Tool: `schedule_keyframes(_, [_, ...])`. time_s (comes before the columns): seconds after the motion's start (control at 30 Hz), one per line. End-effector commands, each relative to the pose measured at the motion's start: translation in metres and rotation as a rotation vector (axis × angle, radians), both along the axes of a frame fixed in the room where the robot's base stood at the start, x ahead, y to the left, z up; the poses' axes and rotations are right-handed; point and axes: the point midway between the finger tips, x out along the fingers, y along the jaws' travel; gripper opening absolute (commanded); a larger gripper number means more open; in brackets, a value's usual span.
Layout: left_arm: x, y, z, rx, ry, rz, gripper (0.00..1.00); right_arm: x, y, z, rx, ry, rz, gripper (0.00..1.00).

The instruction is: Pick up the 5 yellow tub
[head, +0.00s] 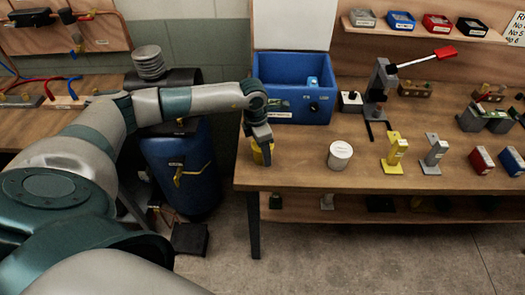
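A small yellow tub (257,157) stands on the wooden workbench (300,172), close to its left front corner. My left gripper (262,140) comes down over the tub from above, and its dark fingers hide much of the tub. I cannot tell whether the fingers are open around it or closed on it. The tub appears to be at bench level. My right gripper is not in view.
A white tub (340,155) stands right of the yellow one. A blue box (290,88) is just behind my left gripper. Yellow (394,152) and grey (434,152) stands and a red-handled press (384,80) are further right. A blue drum (180,165) stands left of the bench.

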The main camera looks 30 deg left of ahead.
Motion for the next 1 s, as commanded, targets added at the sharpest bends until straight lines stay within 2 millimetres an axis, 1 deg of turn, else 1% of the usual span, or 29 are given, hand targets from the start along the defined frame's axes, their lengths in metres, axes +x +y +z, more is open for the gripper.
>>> schedule_keyframes(0.03, [0.0, 0.0, 0.0, 0.0, 0.0, 0.0, 0.44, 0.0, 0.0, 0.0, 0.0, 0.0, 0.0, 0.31])
schedule_keyframes(0.1, [0.0, 0.0, 0.0, 0.0, 0.0, 0.0, 0.29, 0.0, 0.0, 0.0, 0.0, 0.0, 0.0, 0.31])
schedule_keyframes(0.37, [0.0, 0.0, 0.001, 0.0, -0.001, 0.0, 0.29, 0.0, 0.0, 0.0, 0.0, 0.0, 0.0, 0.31])
schedule_keyframes(0.53, [0.001, 0.0, 0.006, 0.0, -0.002, 0.0, 0.29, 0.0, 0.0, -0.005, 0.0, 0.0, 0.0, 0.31])
schedule_keyframes(0.67, [0.001, 0.0, 0.016, 0.0, -0.004, 0.0, 0.29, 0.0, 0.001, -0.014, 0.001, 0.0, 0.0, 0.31])
schedule_keyframes(0.8, [0.002, 0.0, 0.036, -0.001, -0.007, -0.001, 0.29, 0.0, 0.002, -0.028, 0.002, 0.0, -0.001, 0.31])
schedule_keyframes(0.83, [0.002, -0.002, 0.04, -0.001, -0.005, -0.003, 0.29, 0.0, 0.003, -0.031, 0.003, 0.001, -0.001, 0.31])
schedule_keyframes(1.0, [0.012, -0.036, 0.058, -0.003, -0.005, -0.005, 0.29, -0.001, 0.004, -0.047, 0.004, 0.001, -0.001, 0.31])
